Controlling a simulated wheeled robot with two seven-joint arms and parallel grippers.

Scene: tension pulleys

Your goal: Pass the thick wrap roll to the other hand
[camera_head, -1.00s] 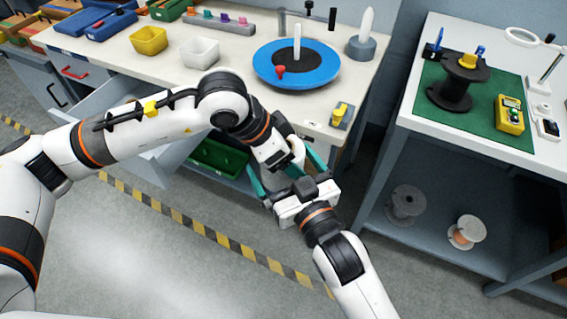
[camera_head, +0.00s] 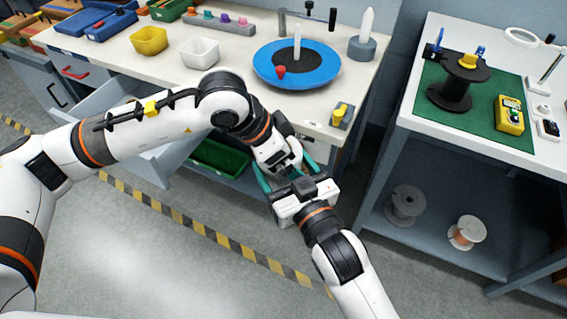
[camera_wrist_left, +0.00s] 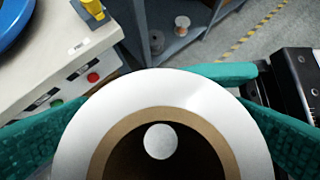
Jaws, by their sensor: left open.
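The thick wrap roll shows end-on in the left wrist view (camera_wrist_left: 160,84), white with a brown cardboard core. In the head view it is mostly hidden between my two grippers. My left gripper (camera_head: 285,163) is open, its teal fingers on either side of the roll in the wrist view. My right gripper (camera_head: 289,173) faces it from below right in the head view, its teal fingers on both sides of the roll. One right finger lies against the roll's far edge in the wrist view, and the gripper looks shut on the roll, in mid-air.
The workbench (camera_head: 235,75) behind holds a blue turntable (camera_head: 325,72), a yellow bin (camera_head: 149,40) and a white bin (camera_head: 200,52). An open drawer (camera_head: 120,122) juts out at left. A side table (camera_head: 470,25) at right carries a black spool (camera_head: 452,94). The floor in front is clear.

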